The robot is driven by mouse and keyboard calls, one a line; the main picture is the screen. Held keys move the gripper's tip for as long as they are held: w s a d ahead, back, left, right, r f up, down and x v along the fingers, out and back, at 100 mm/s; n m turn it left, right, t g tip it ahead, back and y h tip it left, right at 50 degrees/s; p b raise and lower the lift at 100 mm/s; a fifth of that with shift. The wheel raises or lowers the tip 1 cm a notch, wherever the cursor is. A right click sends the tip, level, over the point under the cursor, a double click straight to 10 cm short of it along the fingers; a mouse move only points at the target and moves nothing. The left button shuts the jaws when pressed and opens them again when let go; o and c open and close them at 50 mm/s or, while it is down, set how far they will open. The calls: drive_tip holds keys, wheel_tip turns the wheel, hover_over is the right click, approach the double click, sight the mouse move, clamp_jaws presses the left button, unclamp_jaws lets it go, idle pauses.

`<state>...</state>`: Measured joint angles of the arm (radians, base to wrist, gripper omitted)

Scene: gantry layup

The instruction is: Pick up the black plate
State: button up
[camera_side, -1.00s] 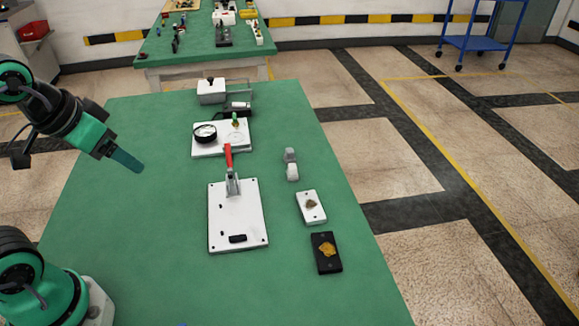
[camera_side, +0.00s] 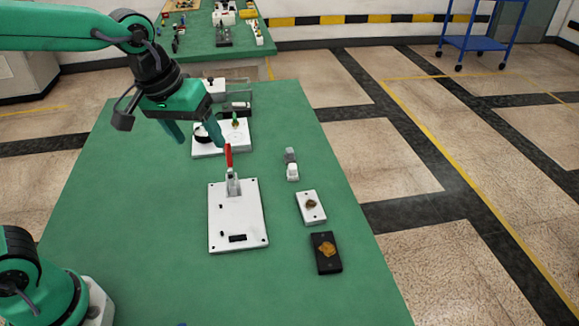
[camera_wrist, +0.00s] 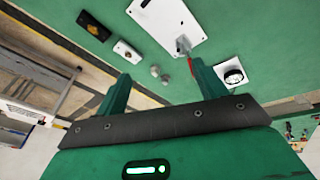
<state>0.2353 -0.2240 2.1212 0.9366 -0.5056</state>
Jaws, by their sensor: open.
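The black plate (camera_side: 325,253) lies flat at the right front of the green table in the side view, with an orange-brown patch on top. It also shows in the wrist view (camera_wrist: 97,30) near the top left. My gripper (camera_side: 197,138) is open and empty above the table, near the white fixture with the round black gauge. It is well to the left of and behind the black plate, and apart from it. In the wrist view my two green fingers (camera_wrist: 160,86) are spread wide with nothing between them.
A white plate (camera_side: 311,207) lies just behind the black plate. A white board with a red-handled clamp (camera_side: 237,218) stands to its left. A small grey-white part (camera_side: 291,165) lies farther back. The green table (camera_side: 150,240) is clear at the left front.

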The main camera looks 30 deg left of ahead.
drive_tip(key=w+d+f+n+g, duration=0.25)
drive_tip(key=w+d+f, duration=0.45)
drive_tip(key=d, duration=0.4)
drive_tip(key=n+g, duration=0.1)
drive_tip(key=n, duration=0.2)
approach(326, 249)
drive_tip(key=shift+d+f+y, duration=0.1)
drive_tip(key=shift+d+y, duration=0.1)
drive_tip(key=shift+y, duration=0.2)
drive_tip(key=shift+d+f, duration=0.15)
drive_tip(key=shift+f, duration=3.95)
drive_tip(key=c, duration=1.2)
drive_tip(key=shift+r, duration=0.25)
